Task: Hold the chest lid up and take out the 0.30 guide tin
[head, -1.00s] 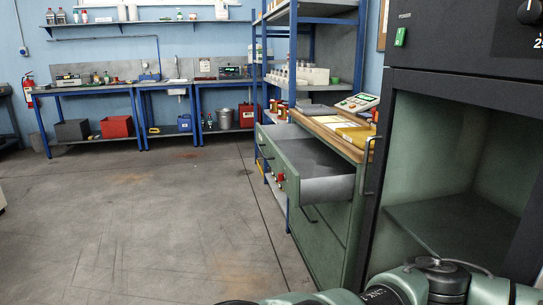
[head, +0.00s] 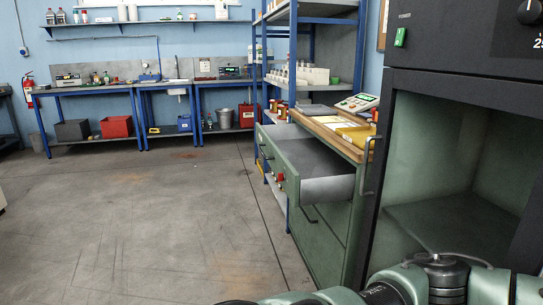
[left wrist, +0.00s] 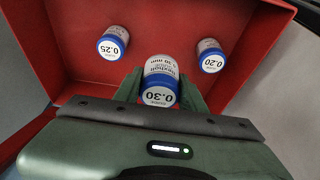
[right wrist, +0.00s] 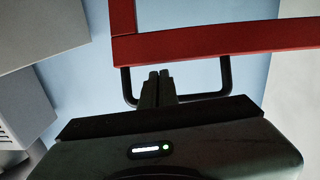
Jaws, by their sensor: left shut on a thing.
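In the left wrist view, my left gripper (left wrist: 160,92) is shut on the 0.30 guide tin (left wrist: 160,83), a white tin with a blue end. The tin is over the inside of the red chest (left wrist: 75,30); whether it touches the chest floor I cannot tell. In the right wrist view, my right gripper (right wrist: 159,76) has its fingers together at the black handle (right wrist: 226,78) on the red chest lid (right wrist: 215,41). The fingers overlap the handle's opening; I see no handle part clamped between them. The head view shows neither gripper nor the chest.
A 0.25 tin (left wrist: 113,42) and a 0.20 tin (left wrist: 210,56) lie in the chest on either side of the held tin. In the head view, a green cabinet has an open drawer (head: 325,190). The floor (head: 150,225) at left is clear.

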